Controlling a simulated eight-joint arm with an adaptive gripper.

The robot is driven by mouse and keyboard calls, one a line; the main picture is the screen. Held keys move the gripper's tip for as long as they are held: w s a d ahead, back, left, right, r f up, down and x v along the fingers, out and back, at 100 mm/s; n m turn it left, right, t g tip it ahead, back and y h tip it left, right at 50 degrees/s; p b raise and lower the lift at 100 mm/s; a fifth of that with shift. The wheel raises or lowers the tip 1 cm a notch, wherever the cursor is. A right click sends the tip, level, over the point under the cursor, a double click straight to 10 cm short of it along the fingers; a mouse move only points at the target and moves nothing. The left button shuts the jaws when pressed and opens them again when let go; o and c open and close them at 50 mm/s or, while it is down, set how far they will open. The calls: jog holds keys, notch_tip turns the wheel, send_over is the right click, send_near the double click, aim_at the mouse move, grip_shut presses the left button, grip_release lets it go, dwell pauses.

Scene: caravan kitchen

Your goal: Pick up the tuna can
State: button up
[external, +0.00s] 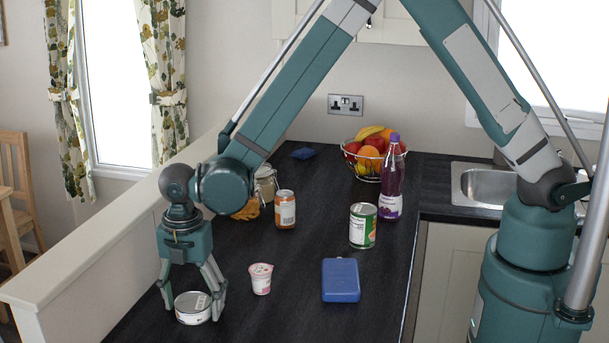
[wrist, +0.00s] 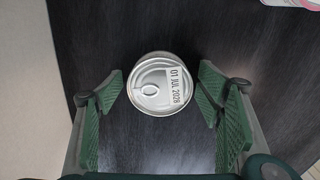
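The tuna can (external: 193,308) is a low, round tin with a pale label, standing upright on the dark worktop near its front left edge. In the wrist view the tuna can (wrist: 160,84) shows its silver pull-tab lid with a printed date. My gripper (external: 193,301) is low over the can, pointing down, with one finger on each side of it. In the wrist view my gripper (wrist: 162,92) is open, with gaps between its green pads and the can. The can is not gripped.
A yoghurt pot (external: 261,279) stands just right of my gripper. A blue box (external: 341,280), a green-labelled can (external: 362,226), a jar (external: 285,209), a purple bottle (external: 391,180) and a fruit bowl (external: 362,160) stand farther off. A low white wall (external: 95,262) runs along the left.

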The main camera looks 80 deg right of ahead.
aim_at(193, 300)
jog(key=c, duration=0.9)
jog(key=shift+o, duration=0.2)
jog(key=shift+r, duration=0.1)
jog(key=shift+r+b, duration=0.4)
jog(key=shift+r, duration=4.5)
